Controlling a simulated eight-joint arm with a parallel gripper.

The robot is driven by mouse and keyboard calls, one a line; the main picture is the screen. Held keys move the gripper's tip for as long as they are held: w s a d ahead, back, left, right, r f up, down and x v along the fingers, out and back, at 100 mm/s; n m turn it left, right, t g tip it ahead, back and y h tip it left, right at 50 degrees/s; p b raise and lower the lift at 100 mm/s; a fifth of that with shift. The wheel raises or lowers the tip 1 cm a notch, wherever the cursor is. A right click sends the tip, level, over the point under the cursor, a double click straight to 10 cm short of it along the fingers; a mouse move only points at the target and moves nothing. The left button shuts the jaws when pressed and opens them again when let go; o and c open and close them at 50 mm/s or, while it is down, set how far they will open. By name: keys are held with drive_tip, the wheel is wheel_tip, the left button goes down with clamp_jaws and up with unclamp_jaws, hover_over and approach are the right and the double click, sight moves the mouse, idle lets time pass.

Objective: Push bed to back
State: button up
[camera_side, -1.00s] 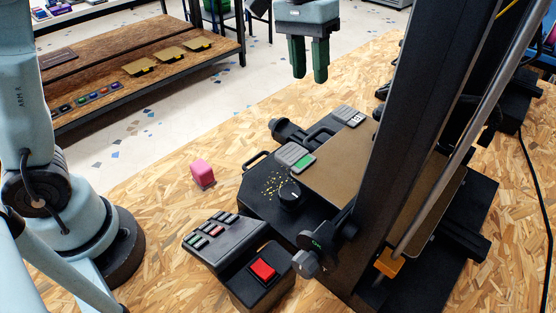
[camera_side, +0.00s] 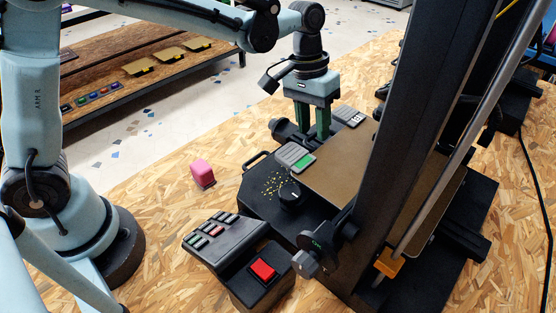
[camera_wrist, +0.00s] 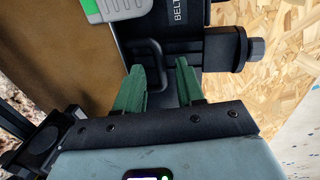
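The printer bed is a flat brown plate (camera_side: 340,165) lying behind the printer's dark upright (camera_side: 410,110); it also fills the upper left of the wrist view (camera_wrist: 75,50). My gripper (camera_side: 314,136) is low at the bed's far left edge, fingers pointing down. In the wrist view its green fingers (camera_wrist: 160,70) stand apart with nothing held between them. A black loop handle (camera_wrist: 150,52) by the bed's edge shows just ahead of the fingertips. I cannot tell whether a finger touches it. The fingertips are partly hidden in the side view.
A grey clip with a green end (camera_side: 296,157) and another grey clip (camera_side: 348,116) sit at the bed's edge. A black knob (camera_side: 290,193), a button panel (camera_side: 222,238) and a red button (camera_side: 263,269) are nearer. A pink block (camera_side: 202,173) lies on the chipboard table.

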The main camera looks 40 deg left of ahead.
sight(362, 157)
clamp_jaws()
idle(0.3)
drive_tip(key=d, duration=1.1)
drive_tip(key=shift+d, duration=0.1)
unclamp_jaws()
wheel_tip(362, 157, up, 12)
drive_tip(key=a, duration=0.2)
drive_tip(key=shift+a, duration=0.15)
idle(0.3)
